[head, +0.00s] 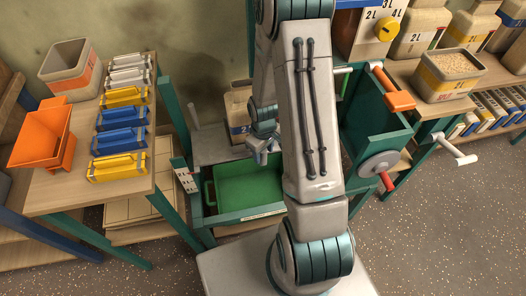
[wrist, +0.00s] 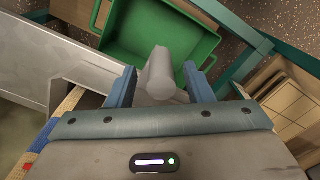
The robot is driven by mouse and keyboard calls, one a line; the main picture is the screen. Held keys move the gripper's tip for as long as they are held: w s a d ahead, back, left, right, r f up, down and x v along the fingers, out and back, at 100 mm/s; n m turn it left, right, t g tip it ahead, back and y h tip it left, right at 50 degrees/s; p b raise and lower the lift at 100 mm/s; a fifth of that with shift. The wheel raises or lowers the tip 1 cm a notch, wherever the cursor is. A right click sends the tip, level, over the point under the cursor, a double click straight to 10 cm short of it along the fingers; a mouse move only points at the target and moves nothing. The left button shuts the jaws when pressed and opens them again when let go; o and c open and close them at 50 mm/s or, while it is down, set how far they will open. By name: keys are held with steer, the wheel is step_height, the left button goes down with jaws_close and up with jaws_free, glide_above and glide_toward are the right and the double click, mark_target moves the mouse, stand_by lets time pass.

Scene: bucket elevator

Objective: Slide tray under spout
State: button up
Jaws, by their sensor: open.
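The green tray (head: 245,188) is empty and sits low in the teal frame, left of my arm in the head view. It also shows in the wrist view (wrist: 135,40), beyond my fingertips. My gripper (wrist: 160,82) is open, its two blue fingers on either side of a grey rounded peg (wrist: 158,70). I cannot tell whether either finger touches the peg. In the head view my gripper (head: 262,150) hangs above the tray's back edge, partly behind my arm. I cannot make out the spout; my arm covers the middle of the machine.
A wooden bench (head: 70,185) on the left holds blue, yellow and white boxes and an orange scoop bin (head: 42,135). A crank wheel (head: 380,168) and an orange handle (head: 392,92) stick out at the right. Speckled floor (head: 440,230) is free at front right.

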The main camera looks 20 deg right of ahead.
step_height(320, 180, up, 13)
steer(key=p, duration=0.1)
steer(key=shift+r+p, duration=0.15)
steer(key=shift+p, duration=0.2)
steer(key=a+f+n+h+p, duration=0.4)
steer(key=a+n, duration=0.1)
steer(key=n, duration=0.8)
steer(key=shift+h, duration=0.3)
steer(key=b+x, duration=0.3)
steer(key=x, duration=1)
steer(key=shift+d+f, duration=0.1)
steer(key=shift+d, duration=0.1)
